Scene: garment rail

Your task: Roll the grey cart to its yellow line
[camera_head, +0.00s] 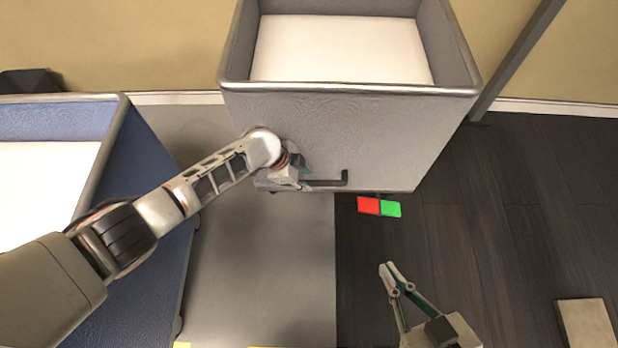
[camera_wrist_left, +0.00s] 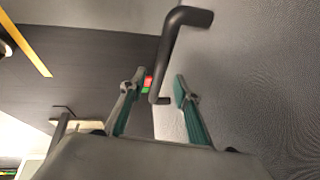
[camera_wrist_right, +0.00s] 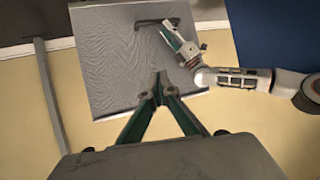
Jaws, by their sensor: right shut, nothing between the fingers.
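The grey cart (camera_head: 345,125) stands against the wall at the top centre, with a pale load inside. Its dark handle (camera_head: 330,182) is on its near face. My left gripper (camera_head: 275,182) is at the handle's left part. In the left wrist view it (camera_wrist_left: 158,88) is open, with the handle (camera_wrist_left: 172,50) running between and beyond its fingertips. My right gripper (camera_wrist_right: 158,82) is shut and empty, apart from the cart. It hangs over the dark floor in the head view (camera_head: 388,268). A yellow line (camera_wrist_left: 30,48) shows on the floor in the left wrist view.
A blue cart (camera_head: 150,215) stands close on the left. A dark post (camera_head: 520,55) stands at right, and a pale block (camera_head: 588,322) lies lower right.

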